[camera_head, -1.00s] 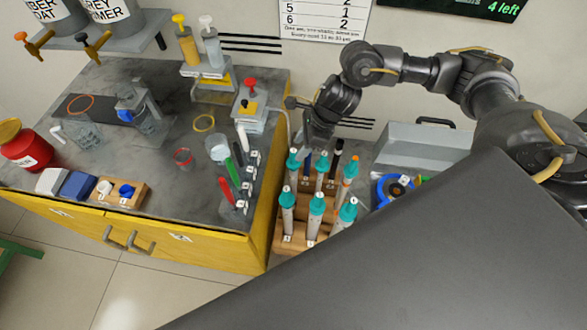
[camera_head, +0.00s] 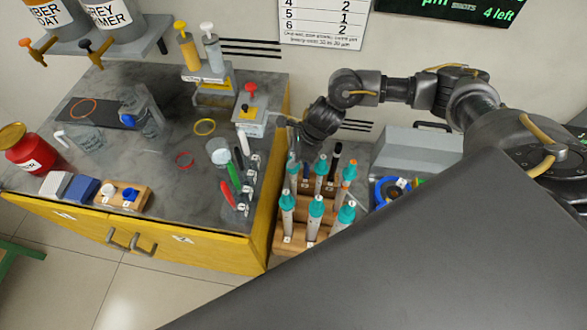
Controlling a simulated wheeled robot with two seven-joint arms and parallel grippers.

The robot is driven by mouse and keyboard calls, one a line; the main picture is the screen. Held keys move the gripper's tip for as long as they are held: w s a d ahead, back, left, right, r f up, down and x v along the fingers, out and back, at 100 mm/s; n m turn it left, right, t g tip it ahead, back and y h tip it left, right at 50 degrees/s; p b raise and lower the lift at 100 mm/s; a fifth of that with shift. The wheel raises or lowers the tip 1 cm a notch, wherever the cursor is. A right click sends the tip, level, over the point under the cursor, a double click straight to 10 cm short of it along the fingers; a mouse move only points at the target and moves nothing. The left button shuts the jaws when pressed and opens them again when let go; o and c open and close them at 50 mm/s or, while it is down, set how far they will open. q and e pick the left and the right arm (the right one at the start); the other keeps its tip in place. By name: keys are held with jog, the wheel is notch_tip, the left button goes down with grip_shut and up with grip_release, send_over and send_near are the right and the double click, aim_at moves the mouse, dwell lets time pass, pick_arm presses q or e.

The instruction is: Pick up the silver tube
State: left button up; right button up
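A wooden rack (camera_head: 290,243) stands right of the counter and holds several upright tubes. Most are silver-grey with teal caps, such as the front-left tube (camera_head: 287,216), the front-middle tube (camera_head: 314,213) and the front-right tube (camera_head: 344,215). I cannot tell which one is meant by the silver tube. My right gripper (camera_head: 301,157) points down at the back-left corner of the rack, close to the back-left teal-capped tube (camera_head: 293,169). Its fingers are small and blend with the things behind, so their opening and any contact are unclear. My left gripper is not in view.
A grey case (camera_head: 417,150) stands behind and right of the rack, with a blue ring (camera_head: 382,190) before it. A pump-bottle stand (camera_head: 209,85) is at the back. My dark body fills the lower right.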

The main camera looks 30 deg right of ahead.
grip_shut()
